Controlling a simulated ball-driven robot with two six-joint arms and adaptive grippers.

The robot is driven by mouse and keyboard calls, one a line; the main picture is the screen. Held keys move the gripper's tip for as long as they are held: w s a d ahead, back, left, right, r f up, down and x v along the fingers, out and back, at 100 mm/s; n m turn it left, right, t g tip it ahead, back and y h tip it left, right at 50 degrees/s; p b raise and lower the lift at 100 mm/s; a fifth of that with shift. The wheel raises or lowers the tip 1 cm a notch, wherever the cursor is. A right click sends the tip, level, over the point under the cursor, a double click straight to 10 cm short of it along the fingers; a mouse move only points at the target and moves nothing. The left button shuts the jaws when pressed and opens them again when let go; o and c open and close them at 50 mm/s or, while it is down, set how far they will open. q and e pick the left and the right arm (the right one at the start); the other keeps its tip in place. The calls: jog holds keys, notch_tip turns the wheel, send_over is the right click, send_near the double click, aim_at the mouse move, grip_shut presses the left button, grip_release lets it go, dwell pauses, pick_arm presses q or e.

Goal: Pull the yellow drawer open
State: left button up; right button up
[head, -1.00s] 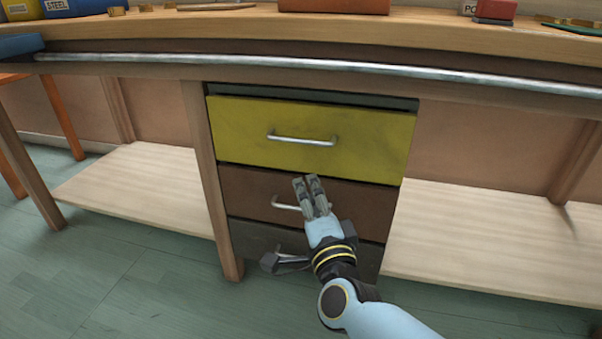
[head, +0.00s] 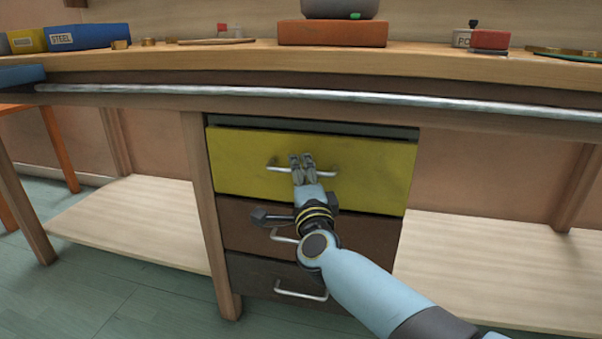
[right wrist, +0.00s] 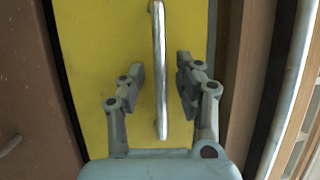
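The yellow drawer (head: 360,165) is the top one in the unit under the workbench. Its front stands flush or nearly flush, with a dark gap above it. Its silver bar handle (head: 328,173) runs across the middle of the front. My right gripper (head: 302,160) is in front of this handle. In the right wrist view the fingers (right wrist: 160,75) are spread, one on each side of the handle (right wrist: 160,60), with clear yellow between. No finger appears to touch the handle. My left gripper is not in view.
Below are a brown drawer (head: 250,225) and a dark drawer (head: 255,275), each with a silver handle. A metal rail (head: 450,103) runs along the bench front above the drawers. Open shelves (head: 130,215) flank the unit. Boxes and small metal items stand on the bench top.

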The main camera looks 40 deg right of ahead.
grip_shut()
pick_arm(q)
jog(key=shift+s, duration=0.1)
pick_arm(e)
jog(key=shift+s+a, duration=0.1)
jog(key=shift+s, duration=0.05)
dwell(0.3)
